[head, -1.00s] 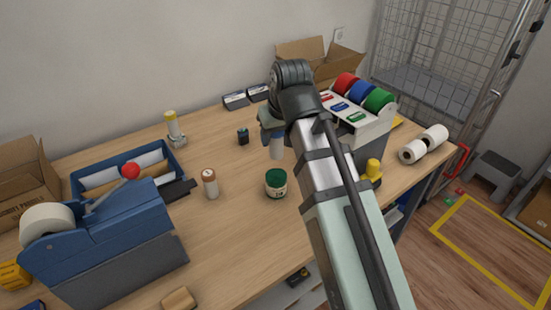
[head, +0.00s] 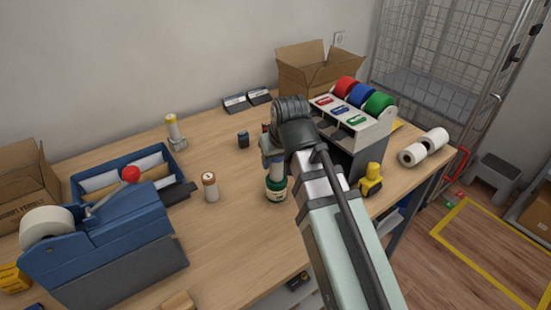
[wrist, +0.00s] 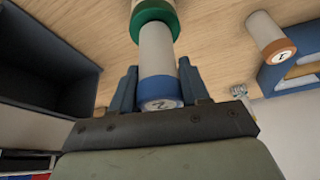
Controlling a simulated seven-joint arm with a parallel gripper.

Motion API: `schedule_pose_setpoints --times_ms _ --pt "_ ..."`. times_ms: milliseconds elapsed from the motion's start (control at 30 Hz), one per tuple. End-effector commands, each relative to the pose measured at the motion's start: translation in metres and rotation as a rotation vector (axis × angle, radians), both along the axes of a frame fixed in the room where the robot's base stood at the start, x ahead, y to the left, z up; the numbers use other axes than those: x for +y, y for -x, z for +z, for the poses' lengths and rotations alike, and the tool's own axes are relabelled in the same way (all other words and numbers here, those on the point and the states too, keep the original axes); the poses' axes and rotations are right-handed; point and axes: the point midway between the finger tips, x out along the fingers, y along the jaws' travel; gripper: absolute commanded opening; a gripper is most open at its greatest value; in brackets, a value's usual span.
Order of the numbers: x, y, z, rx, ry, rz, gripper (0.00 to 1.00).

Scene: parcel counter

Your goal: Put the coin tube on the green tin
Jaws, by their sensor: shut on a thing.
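The coin tube is pale with a blue end marked 2; it shows in the wrist view (wrist: 157,48) and in the head view (head: 277,172). My gripper (wrist: 159,88) is shut on it near its blue end and holds it upright. In the head view my gripper (head: 272,152) is partly covered by my arm. The green tin (head: 276,190) stands on the counter right under the tube, and its green lid also shows in the wrist view (wrist: 154,19). The tube's lower end is at the lid; I cannot tell if they touch.
A second tube with a brown cap (head: 210,187) stands left of the tin. A blue tape dispenser (head: 120,230) and a blue tray (head: 83,190) are further left. A small dark battery-like item (head: 243,140) stands behind. A tape-roll rack (head: 365,140) is at the right.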

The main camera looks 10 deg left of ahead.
Motion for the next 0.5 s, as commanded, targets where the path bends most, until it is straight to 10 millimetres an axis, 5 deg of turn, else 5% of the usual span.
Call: schedule_pose_setpoints --times_ms 100,133,367,500 --pt "-0.0001 0.0001 -0.0031 0.000 0.000 0.000 0.09" --pt "0.0000 0.0000 -0.0027 0.001 0.001 0.000 0.48" --pt "0.0000 0.0000 -0.0024 0.000 0.000 0.000 0.70" --pt "0.0000 0.0000 -0.0024 0.000 0.000 0.000 0.71"
